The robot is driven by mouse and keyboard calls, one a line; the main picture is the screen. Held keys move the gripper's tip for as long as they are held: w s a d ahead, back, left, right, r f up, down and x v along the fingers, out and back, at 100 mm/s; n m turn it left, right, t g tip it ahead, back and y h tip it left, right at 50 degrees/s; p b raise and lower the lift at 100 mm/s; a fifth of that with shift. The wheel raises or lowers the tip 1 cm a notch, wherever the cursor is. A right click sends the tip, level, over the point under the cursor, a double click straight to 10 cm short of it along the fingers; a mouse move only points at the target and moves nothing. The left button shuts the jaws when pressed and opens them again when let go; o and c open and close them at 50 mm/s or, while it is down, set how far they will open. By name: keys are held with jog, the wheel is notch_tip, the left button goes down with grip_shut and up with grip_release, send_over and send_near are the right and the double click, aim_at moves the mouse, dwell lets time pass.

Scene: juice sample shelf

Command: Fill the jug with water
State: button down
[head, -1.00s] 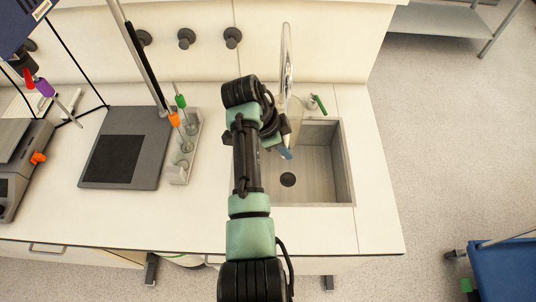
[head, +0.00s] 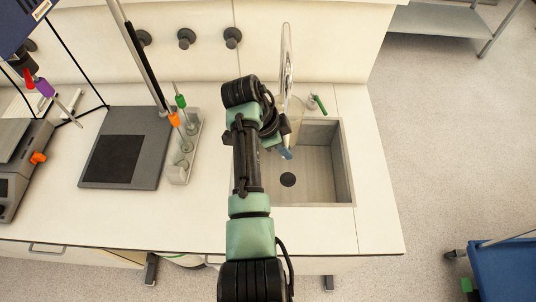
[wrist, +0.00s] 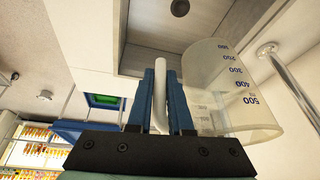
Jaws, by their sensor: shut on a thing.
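The jug (wrist: 235,95) is clear with blue volume marks and a pale handle (wrist: 161,90). My gripper (wrist: 160,95) is shut on that handle, with a blue finger on each side of it. In the head view my gripper (head: 286,152) is over the sink (head: 310,180), and the jug (head: 295,108) is partly hidden by my arm, close to the tap. The metal tap (head: 287,60) rises behind the sink, and its pipe also shows beside the jug in the wrist view (wrist: 290,80). I cannot tell whether water runs or is in the jug.
A green-handled lever (head: 318,103) is at the back of the sink. A scale (head: 20,165) is at the far left. The counter in front of the sink is clear.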

jog(key=s+a+p, duration=0.5)
jog(key=s+p, duration=0.4)
jog(key=s, duration=0.2)
jog(key=shift+a, duration=0.2)
